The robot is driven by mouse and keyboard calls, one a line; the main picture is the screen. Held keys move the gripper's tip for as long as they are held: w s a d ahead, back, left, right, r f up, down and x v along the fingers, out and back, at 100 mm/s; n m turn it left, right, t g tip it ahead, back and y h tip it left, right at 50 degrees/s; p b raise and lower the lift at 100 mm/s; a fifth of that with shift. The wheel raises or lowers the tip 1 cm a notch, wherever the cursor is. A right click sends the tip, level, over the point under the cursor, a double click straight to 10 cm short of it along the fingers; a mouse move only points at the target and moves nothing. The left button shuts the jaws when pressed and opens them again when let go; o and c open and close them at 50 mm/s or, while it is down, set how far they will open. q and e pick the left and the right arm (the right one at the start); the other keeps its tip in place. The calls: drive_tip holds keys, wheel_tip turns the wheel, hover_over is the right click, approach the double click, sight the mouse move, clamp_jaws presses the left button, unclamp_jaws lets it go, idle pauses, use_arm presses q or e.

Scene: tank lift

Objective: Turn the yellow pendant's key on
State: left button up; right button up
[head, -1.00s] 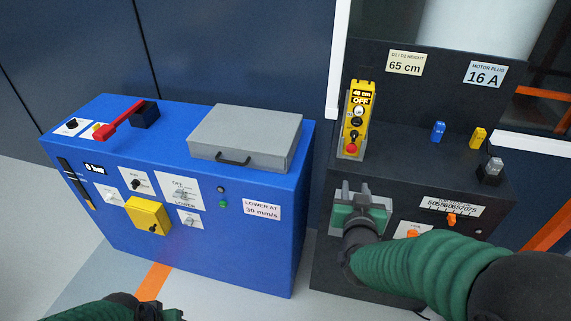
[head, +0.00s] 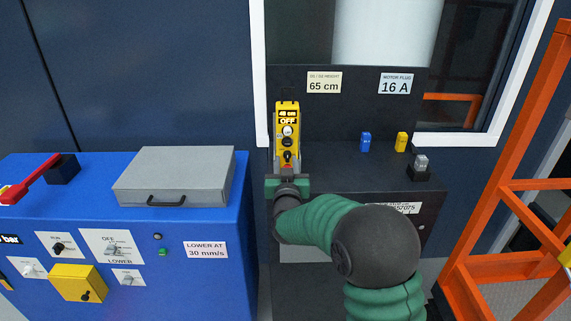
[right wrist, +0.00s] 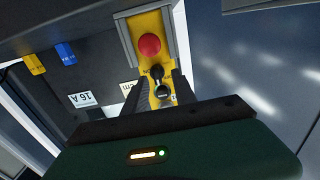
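My right gripper (head: 287,179) is in front of the pendant's lower part. In the right wrist view my right gripper's fingers (right wrist: 158,90) are apart, one on each side of the knobs. Contact cannot be told. My left gripper is out of view.
A blue cabinet (head: 215,285) with a grey case (head: 180,170) and a red lever (head: 28,182) is at left. Blue (head: 365,142) and yellow (head: 401,142) plugs stand on the black cabinet (head: 350,178). An orange frame (head: 515,160) stands at right.

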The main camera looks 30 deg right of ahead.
drive_tip(key=shift+w+d+f, duration=0.15)
drive_tip(key=shift+w+d, duration=0.3)
drive_tip(key=shift+d, duration=0.3)
drive_tip(key=shift+a, duration=0.3)
drive_tip(key=c, duration=0.4)
clamp_jaws()
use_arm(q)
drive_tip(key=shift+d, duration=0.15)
